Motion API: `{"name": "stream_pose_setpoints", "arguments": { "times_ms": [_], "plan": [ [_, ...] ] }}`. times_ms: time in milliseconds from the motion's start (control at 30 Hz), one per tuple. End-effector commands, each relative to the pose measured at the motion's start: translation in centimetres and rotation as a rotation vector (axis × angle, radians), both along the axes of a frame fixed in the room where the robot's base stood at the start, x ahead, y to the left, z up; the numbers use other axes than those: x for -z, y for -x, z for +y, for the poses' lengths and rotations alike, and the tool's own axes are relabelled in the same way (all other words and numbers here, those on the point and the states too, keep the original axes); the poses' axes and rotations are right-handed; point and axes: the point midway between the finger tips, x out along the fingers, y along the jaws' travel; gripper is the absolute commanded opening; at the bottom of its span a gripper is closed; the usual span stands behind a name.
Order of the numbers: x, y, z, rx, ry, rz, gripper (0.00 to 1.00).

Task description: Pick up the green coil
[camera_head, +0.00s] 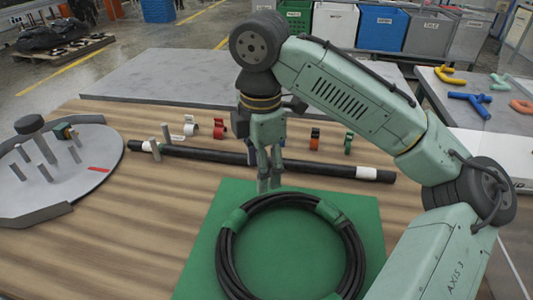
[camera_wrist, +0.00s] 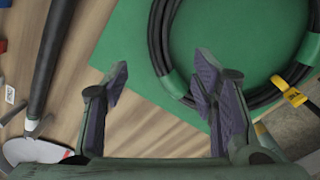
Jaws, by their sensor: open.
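The coil is a black hose wound in a ring with green bands (camera_head: 227,262). It lies on a green mat (camera_head: 290,250) at the front of the table. In the wrist view the coil (camera_wrist: 160,45) shows at the upper right, partly cut off. One green band (camera_wrist: 175,82) is near the right finger. My gripper (camera_head: 269,186) points down near the far edge of the coil. Its fingers (camera_wrist: 162,72) are apart with nothing between them. The fingers are over the mat's edge and bare wood. Their height above the table is hard to tell.
A long black tube (camera_head: 225,155) with white end labels lies across the table behind my gripper. Small red (camera_head: 219,128), orange and green clips stand behind it. A round grey plate with pegs (camera_head: 45,185) is at the left. A yellow-banded item (camera_wrist: 290,92) shows in the wrist view.

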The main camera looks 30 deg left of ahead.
Motion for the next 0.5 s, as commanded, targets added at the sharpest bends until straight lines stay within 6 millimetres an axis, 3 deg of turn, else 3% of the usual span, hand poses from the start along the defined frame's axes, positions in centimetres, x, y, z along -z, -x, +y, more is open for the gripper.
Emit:
{"name": "stream_pose_setpoints", "arguments": {
  "times_ms": [500],
  "plan": [
    [8.4,-0.2,0.2,-0.001,0.002,0.001,0.53]
  ]
}}
